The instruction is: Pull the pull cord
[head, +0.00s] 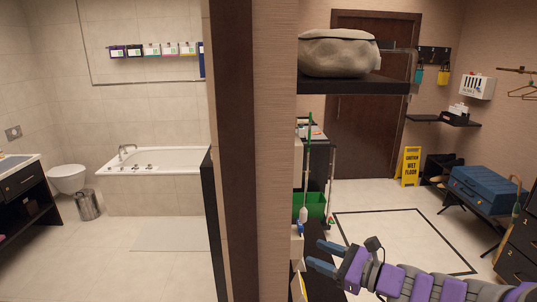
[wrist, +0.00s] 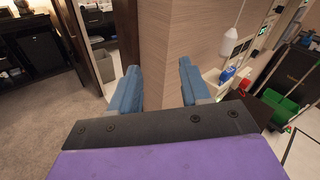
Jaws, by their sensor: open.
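My gripper (head: 317,253) is in the lower right of the head view, its two blue fingers apart and pointing left, with nothing between them. In the wrist view my gripper (wrist: 159,66) is open in front of a beige wall corner. A white bell-shaped pull (wrist: 231,41) hangs on a thin cord in that view, to the right of the right finger and apart from it. In the head view a white end (head: 303,214) hangs below a long green line, above my gripper. I cannot tell whether it is the same pull.
A beige wall post (head: 275,150) stands left of my gripper. A green bin (head: 316,205) and cleaning things are behind it. A shelf with a grey bag (head: 338,55) is above. A yellow wet-floor sign (head: 410,166) and blue suitcase (head: 485,190) stand right. The tiled floor between is clear.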

